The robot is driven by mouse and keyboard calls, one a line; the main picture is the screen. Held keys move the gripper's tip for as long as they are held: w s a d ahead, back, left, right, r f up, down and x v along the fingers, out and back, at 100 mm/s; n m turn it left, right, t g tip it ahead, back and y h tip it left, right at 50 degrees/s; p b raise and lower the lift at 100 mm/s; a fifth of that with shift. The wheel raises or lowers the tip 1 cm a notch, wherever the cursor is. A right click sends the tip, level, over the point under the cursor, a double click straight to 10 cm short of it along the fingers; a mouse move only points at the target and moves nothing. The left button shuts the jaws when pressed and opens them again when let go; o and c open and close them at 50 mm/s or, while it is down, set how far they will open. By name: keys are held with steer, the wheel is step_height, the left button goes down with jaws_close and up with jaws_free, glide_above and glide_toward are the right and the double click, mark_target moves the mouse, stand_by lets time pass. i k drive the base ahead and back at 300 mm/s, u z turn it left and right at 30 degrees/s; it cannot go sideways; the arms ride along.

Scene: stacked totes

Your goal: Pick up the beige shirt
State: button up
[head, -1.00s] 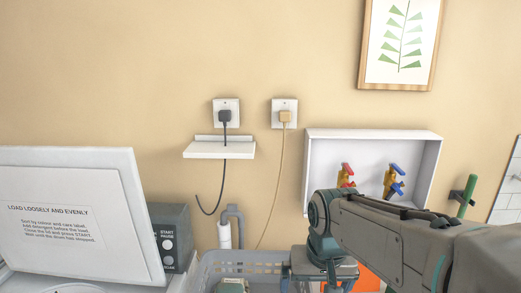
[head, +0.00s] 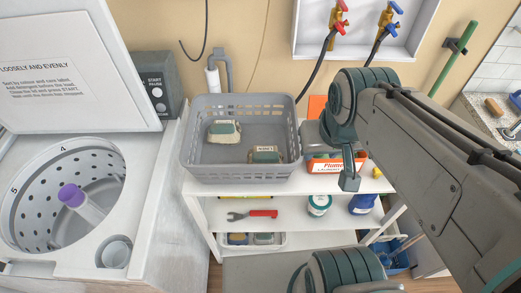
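I see no beige shirt in the head view. The washer drum (head: 50,190) is open at the left, and the part of it that shows holds no cloth. A grey basket (head: 235,174) on the white shelf unit holds two small beige and grey-green blocks (head: 224,131), which do not look like a shirt. My gripper (head: 350,178) hangs from the end of my arm, just right of the basket and in front of an orange box. It is seen from the side, so its opening cannot be made out. I see nothing held in it.
The washer's raised lid (head: 75,75) stands at the left. An orange and white box (head: 325,165) is beside the basket. The lower shelf (head: 275,222) bears a red-handled wrench, a white tub and a blue bottle. A sink (head: 490,115) is at the far right.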

mark_target(265, 158)
steer(key=u, duration=1.9)
steer(key=k, duration=0.85)
steer(key=z, duration=1.35)
steer(key=i, duration=0.5)
steer(key=u, duration=0.05)
